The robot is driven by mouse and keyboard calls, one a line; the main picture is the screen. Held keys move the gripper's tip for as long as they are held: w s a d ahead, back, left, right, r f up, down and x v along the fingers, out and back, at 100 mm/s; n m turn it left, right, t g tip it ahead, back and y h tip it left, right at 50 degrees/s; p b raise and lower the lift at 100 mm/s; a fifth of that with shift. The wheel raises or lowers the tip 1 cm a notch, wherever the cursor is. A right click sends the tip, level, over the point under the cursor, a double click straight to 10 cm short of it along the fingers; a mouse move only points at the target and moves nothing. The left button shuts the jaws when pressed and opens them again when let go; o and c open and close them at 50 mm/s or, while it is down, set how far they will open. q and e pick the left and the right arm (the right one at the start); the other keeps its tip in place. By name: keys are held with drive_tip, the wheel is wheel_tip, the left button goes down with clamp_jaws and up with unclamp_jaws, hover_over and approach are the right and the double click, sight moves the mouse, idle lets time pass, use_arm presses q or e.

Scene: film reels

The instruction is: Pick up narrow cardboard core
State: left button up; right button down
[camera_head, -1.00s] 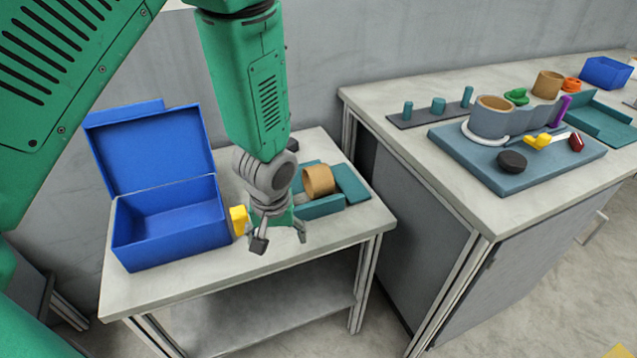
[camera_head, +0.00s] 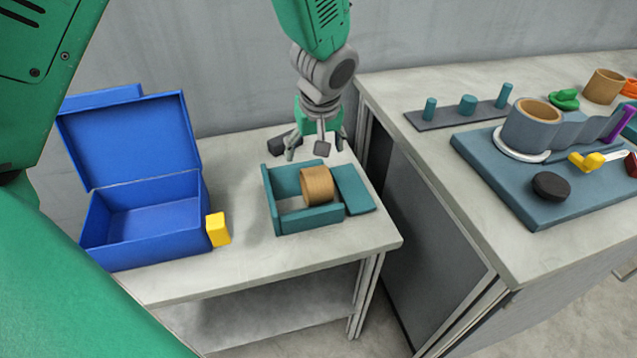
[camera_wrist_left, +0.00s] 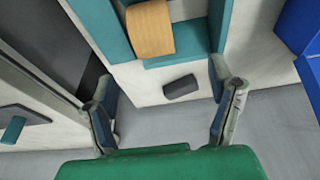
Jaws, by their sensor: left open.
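A tan cardboard core (camera_head: 318,187) lies on its side in a teal open tray (camera_head: 272,203) on the small table. It also shows at the top of the left wrist view (camera_wrist_left: 150,28). My left gripper (camera_head: 308,150) is open and empty, above the table's back part and just behind the tray. In the left wrist view its two spread fingers (camera_wrist_left: 165,110) are apart from the core. Other tan cores stand on the right table, one inside a grey roll (camera_head: 535,113) and one behind it (camera_head: 603,86). My right gripper is not in view.
A small dark block (camera_wrist_left: 180,87) lies near the table's back edge. A blue open box (camera_head: 140,222) and a yellow block (camera_head: 218,229) stand left of the tray. The right table (camera_head: 480,225) holds a blue-grey board and a peg strip (camera_head: 458,115). The small table's front is clear.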

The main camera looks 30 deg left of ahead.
sight(317, 172)
use_arm(q)
drive_tip(key=x, duration=0.4)
drive_tip(key=shift+w+d+f, duration=0.25)
drive_tip(key=shift+f, duration=0.15)
drive_tip(key=x, duration=0.2)
drive_tip(key=b+x, duration=0.1)
drive_tip(key=x, duration=0.2)
drive_tip(key=shift+w+a+f, duration=0.15)
drive_tip(key=shift+w, duration=0.1)
drive_tip(key=c, duration=1.2)
